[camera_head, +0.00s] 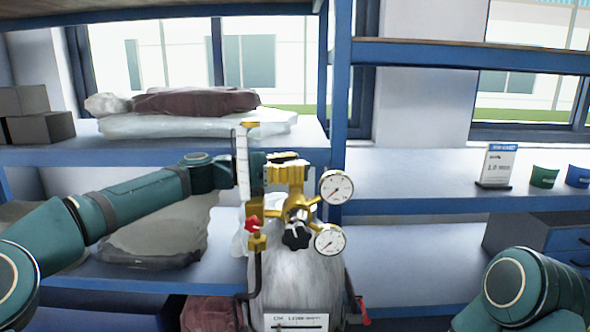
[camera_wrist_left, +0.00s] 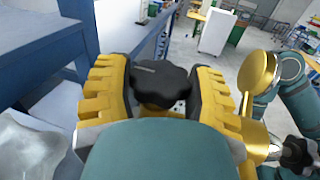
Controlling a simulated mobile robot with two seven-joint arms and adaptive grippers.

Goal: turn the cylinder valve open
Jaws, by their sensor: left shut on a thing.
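The gas cylinder (camera_head: 300,285) stands upright in front of the shelves, pale and streaked, with a brass regulator on top. The black lobed valve handwheel (camera_wrist_left: 160,86) shows in the left wrist view between two yellow-padded fingers. My left gripper (camera_head: 287,172) reaches in from the left at the cylinder's top and is shut on the handwheel, which the fingers hide in the head view; the gripper also shows in the left wrist view (camera_wrist_left: 160,75). Two round gauges (camera_head: 337,187) (camera_head: 329,240) and a black regulator knob (camera_head: 297,236) sit just below and right. My right gripper is out of view.
A red knob (camera_head: 253,223) on a brass fitting sits left of the regulator, close below my left gripper. Blue shelves (camera_head: 400,208) stand behind, holding bags (camera_head: 196,102), boxes (camera_head: 38,115) and a sign (camera_head: 497,165). My right arm is at the lower right.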

